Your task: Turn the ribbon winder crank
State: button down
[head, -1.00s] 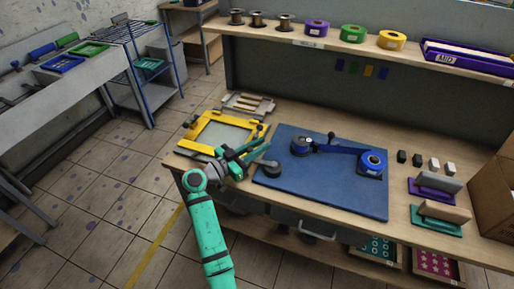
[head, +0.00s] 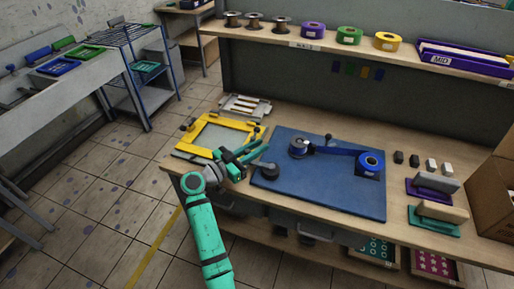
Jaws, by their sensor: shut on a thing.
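The ribbon winder lies on a blue mat (head: 330,195) on the workbench. A small dark upright knob (head: 328,137) stands beside the left spool and looks like the crank handle. My green gripper (head: 259,148) is at the mat's left edge, left of the spool and apart from the knob. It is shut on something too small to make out. A dark grey round-ended piece (head: 267,172) sits just below the fingers; whether it is the held thing is unclear.
A yellow-framed screen (head: 218,135) lies left of and behind my gripper. Dark and white blocks (head: 414,160) and purple and green pad holders (head: 433,204) stand right of the mat. A shelf (head: 360,48) with ribbon rolls runs above. A cardboard box (head: 492,200) fills the right end.

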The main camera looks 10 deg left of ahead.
jog(key=shift+d+f, duration=0.1)
jog(key=shift+d, duration=0.7)
jog(key=c, duration=1.6)
grip_release()
jog(key=shift+d, duration=0.1)
jog(key=shift+a, duration=0.3)
jog(key=shift+a, duration=0.15)
jog(key=shift+s+a, duration=0.2)
jog(key=shift+s, duration=0.05)
jog(key=v, duration=1)
